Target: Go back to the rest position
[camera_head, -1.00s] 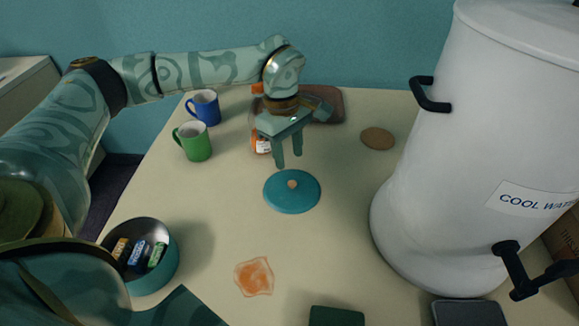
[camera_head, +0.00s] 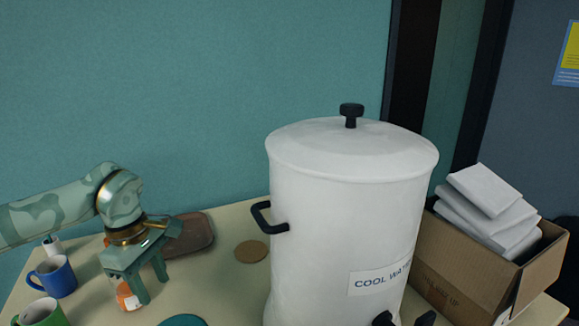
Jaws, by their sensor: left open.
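My left gripper (camera_head: 152,286) is at the lower left in the head view, with its arm coming in from the left edge. Whether a finger touches the jar I cannot tell. My right gripper is not in view.
A large white water urn (camera_head: 340,215) stands mid-table. A blue mug (camera_head: 54,277) and a green mug (camera_head: 42,314) are at left. A brown tray (camera_head: 192,234), a round coaster (camera_head: 251,251) and a teal lid's edge (camera_head: 183,321) show. A cardboard box (camera_head: 465,283) holds white packs at right.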

